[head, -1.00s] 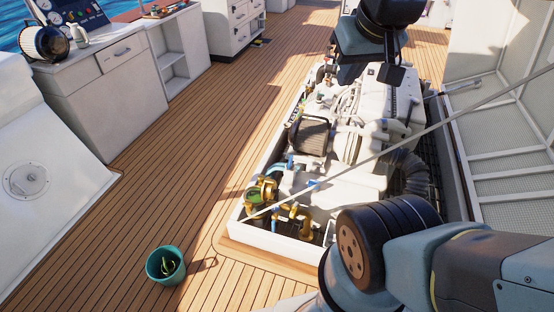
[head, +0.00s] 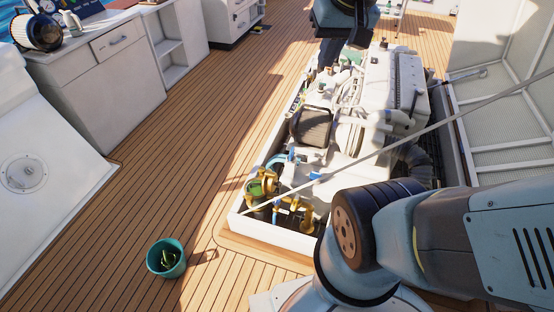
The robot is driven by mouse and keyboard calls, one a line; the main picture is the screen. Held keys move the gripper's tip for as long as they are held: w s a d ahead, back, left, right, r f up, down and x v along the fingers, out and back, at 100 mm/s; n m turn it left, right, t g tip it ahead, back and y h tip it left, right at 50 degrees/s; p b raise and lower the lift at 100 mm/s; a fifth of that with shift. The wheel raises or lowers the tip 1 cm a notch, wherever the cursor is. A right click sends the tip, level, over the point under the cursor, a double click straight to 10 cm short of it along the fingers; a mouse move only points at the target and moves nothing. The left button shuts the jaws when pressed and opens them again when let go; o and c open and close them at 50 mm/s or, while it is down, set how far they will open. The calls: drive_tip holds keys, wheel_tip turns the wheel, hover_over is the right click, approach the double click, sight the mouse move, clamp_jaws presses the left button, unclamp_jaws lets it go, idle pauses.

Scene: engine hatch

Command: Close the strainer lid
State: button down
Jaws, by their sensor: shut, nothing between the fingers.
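The strainer (head: 257,189) sits among brass fittings at the near left corner of the engine hatch, with green showing in its top. A brass ring-like part (head: 268,178) stands up beside it and looks like the raised lid. At this size I cannot tell its exact angle. My gripper (head: 328,62) is at the top of the view, over the far part of the engine, well away from the strainer. Its dark fingers point down, are shut and hold nothing.
The white engine (head: 390,85) fills the hatch, with a dark round filter (head: 312,126) near its middle. A strut (head: 400,147) crosses diagonally over the hatch from the opened hatch cover (head: 505,120). A teal bucket (head: 166,258) stands on the deck.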

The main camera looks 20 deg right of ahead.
drive_tip(key=w+d+f+m+g+y, duration=0.3)
drive_tip(key=w+f+m+g+y, duration=0.15)
drive_tip(key=w+f, duration=0.9)
drive_tip(key=w+d+f+m+y, duration=0.2)
drive_tip(key=w+f, duration=0.3)
drive_tip(key=f, duration=0.3)
drive_tip(key=w+d+f+m+y, duration=0.3)
drive_tip(key=w+f, duration=0.2)
drive_tip(key=f, duration=0.3)
drive_tip(key=m+t+y, duration=0.4)
drive_tip(key=m+t, duration=0.6)
drive_tip(key=m, duration=0.5)
approach(276, 175)
drive_tip(key=shift+n+g, duration=0.25)
drive_tip(key=x, duration=0.6)
drive_tip(key=shift+w+a+f, duration=0.1)
drive_tip(key=shift+w+a, duration=0.05)
drive_tip(key=shift+w, duration=0.1)
drive_tip(key=shift+w+a, duration=0.1)
